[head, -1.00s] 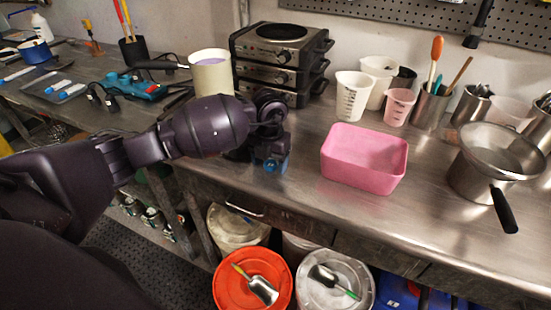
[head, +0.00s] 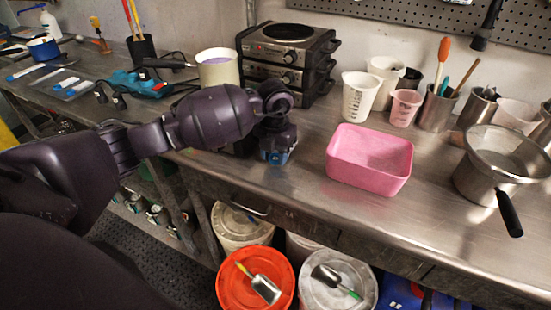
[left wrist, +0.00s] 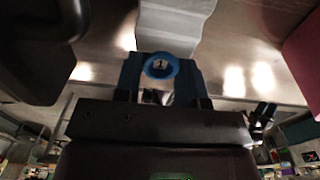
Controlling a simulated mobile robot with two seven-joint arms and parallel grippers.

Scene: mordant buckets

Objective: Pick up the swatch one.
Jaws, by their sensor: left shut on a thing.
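My left gripper (head: 276,157) is over the front part of the steel bench, left of the pink tub, pointing down. In the left wrist view its fingers (left wrist: 160,80) are closed around swatch one, of which a round blue disc marked 1 (left wrist: 160,67) shows between them. A pale grey, wavy-edged strip (left wrist: 174,24) lies just beyond the disc; I cannot tell whether it is joined to it. In the head view the fingers and wrist hide most of the swatch. My right gripper is not in view.
The pink tub (head: 345,174) stands right of my gripper. A stacked black-and-steel hotplate unit (head: 285,52) and a cream pot (head: 217,72) stand behind it. Measuring cups (head: 359,97) and a steel pot (head: 480,183) are further right. Lidded buckets (head: 232,285) stand below the bench front.

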